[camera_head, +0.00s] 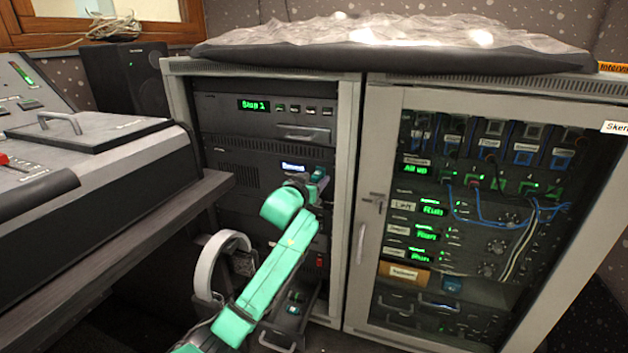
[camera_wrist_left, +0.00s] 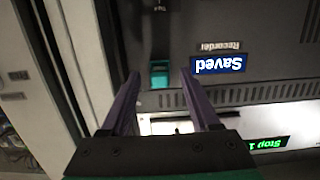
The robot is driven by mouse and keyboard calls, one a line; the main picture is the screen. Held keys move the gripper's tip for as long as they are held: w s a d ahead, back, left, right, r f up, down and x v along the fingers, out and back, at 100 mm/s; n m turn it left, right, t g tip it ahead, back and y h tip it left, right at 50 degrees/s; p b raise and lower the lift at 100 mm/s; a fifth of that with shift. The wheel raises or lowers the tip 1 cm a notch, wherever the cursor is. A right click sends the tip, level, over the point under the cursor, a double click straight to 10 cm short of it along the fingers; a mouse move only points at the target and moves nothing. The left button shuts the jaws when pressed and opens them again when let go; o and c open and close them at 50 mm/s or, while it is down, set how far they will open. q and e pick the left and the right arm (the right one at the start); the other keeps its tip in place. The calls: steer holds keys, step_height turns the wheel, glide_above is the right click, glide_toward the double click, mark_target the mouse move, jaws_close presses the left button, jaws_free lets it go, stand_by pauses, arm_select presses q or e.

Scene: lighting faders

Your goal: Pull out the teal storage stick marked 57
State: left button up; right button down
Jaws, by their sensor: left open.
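In the left wrist view, which is upside down, a small teal stick (camera_wrist_left: 160,74) sits in the dark rack panel beside the blue "Saved" recorder display (camera_wrist_left: 219,64). No number can be read on it. My left gripper (camera_wrist_left: 159,77) is open, with one dark purple finger on each side of the stick in the picture. I cannot tell whether the fingers touch it. In the head view my green left arm reaches up to the rack, and its gripper (camera_head: 315,188) is small and partly hidden near the recorder panel. My right gripper is not in view.
A glass-fronted cabinet (camera_head: 352,262) with a grey frame stands right of the open rack. A black padded cover (camera_head: 400,57) lies on top. A mixing desk (camera_head: 95,175) is on the left.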

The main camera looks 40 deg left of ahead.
arm_select(q)
jaws_close()
steer(key=shift+f+p+v, duration=0.2)
steer(key=shift+p+v, duration=0.5)
steer(key=shift+v, duration=0.6)
steer(key=shift+p+v, duration=0.4)
steer(key=shift+v, duration=0.65)
steer(key=shift+f, duration=0.2)
